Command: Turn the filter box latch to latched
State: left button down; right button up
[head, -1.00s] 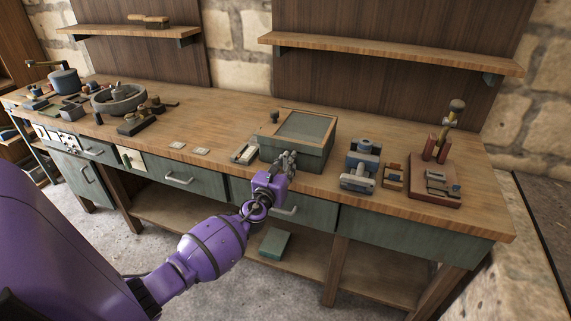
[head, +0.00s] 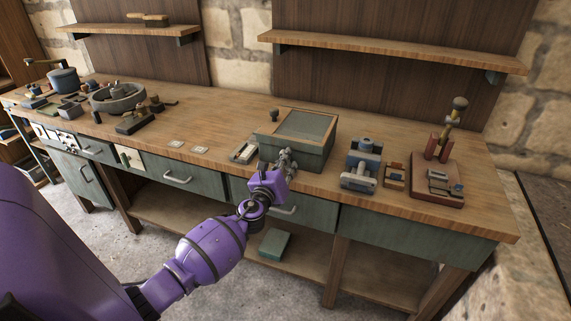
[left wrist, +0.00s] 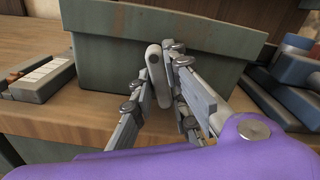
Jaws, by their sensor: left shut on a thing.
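The filter box (head: 297,139) is a green box with a wood-framed, mesh-like top, standing near the front edge of the bench. Its latch is a grey bar (left wrist: 157,74) on the front face, seen upright with a slight tilt in the left wrist view. My left gripper (head: 285,160) is at the front face of the box. In the left wrist view the gripper (left wrist: 166,88) has its fingers on both sides of the bar and is shut on it. The lower end of the bar is between the fingers. My right gripper is not in view.
A blue-grey vise-like device (head: 361,165) stands right of the box, with a reddish block stand (head: 437,181) beyond it. A small grey tray (head: 244,150) lies just left of the box. Drawers with handles (head: 178,180) are below the bench top.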

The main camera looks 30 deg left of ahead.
pick_arm(q)
jog(key=n, duration=0.3)
jog(key=shift+d+f, duration=0.1)
jog(key=shift+d, duration=0.1)
jog(key=n+b, duration=0.1)
jog(key=n, duration=0.2)
jog(key=shift+d+n, duration=0.1)
jog(key=shift+n, duration=0.2)
jog(key=n, duration=0.2)
jog(key=shift+w+n, duration=0.1)
jog(key=shift+n, duration=0.2)
jog(key=shift+r+n, duration=0.2)
jog(key=shift+n, duration=0.8)
jog(key=shift+r+n, duration=0.15)
jog(key=shift+n, duration=0.85)
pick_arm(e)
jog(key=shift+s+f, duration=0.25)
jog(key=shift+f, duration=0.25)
pick_arm(q)
jog(key=c, duration=1.7)
grip_release()
jog(key=shift+c, duration=0.2)
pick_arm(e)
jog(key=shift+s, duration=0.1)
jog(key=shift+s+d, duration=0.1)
